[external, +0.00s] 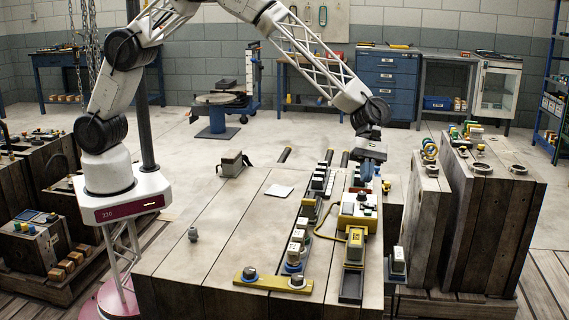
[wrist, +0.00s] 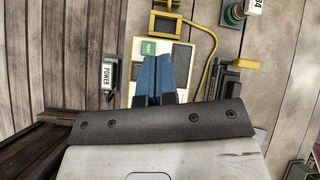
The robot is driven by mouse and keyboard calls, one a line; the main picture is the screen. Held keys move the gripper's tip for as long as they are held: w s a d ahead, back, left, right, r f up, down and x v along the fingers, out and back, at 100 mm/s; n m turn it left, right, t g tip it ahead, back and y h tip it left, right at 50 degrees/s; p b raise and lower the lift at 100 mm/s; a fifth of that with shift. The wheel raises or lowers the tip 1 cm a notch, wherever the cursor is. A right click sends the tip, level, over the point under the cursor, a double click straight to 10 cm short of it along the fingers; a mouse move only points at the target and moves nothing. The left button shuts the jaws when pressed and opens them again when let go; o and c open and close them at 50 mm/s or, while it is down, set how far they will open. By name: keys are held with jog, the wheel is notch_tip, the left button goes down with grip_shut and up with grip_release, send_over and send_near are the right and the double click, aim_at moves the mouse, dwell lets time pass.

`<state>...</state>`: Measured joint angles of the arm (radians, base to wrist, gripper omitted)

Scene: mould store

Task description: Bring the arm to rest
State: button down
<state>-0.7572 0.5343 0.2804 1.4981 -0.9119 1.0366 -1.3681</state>
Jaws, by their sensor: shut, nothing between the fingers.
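In the wrist view my gripper's blue fingers (wrist: 158,80) are side by side and closed, with nothing held. Behind them in that view lies the pale panel (wrist: 188,58) with a green label, partly hidden by the fingers. I cannot tell the exact gap between the fingertips and the box.
A row of switches and blocks (external: 300,232) runs along the work top. A yellow plate (external: 272,283) with knobs lies at the front edge. Tall wooden blocks (external: 490,215) stand to the right. The work top's left part is mostly clear, with a small grey knob (external: 193,234).

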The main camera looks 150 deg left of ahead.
jog(key=shift+r, duration=0.1)
dwell(0.4)
jog(key=s+d+r+m+g, duration=0.15)
jog(key=d+r+m, duration=0.25)
jog(key=d+r, duration=0.45)
jog(key=s+d+r+m+g, duration=0.15)
jog(key=d+r+m, duration=0.3)
jog(key=d, duration=0.75)
jog(key=s+d+r+m+y, duration=0.1)
jog(key=s+d+r+m, duration=0.2)
jog(key=s+d+r, duration=0.35)
jog(key=s+d+r+m+y, duration=0.1)
jog(key=s+d+r+m, duration=0.25)
jog(key=d, duration=0.65)
jog(key=s+d+r+m+g+y, duration=0.1)
jog(key=s+d+r+m, duration=0.1)
jog(key=s+d+m, duration=0.4)
jog(key=s+d+r+m+y, duration=0.1)
jog(key=s+d+r+m, duration=0.1)
jog(key=s+d, duration=0.65)
jog(key=s+d+f+m+y, duration=0.1)
jog(key=s+m, duration=0.3)
jog(key=s, duration=0.6)
jog(key=s+d+f+m+y, duration=0.1)
jog(key=s+d+m, duration=0.3)
jog(key=s, duration=0.6)
jog(key=shift+d+f+t, duration=0.15)
jog(key=shift+f+t, duration=0.15)
jog(key=shift+f, duration=0.1)
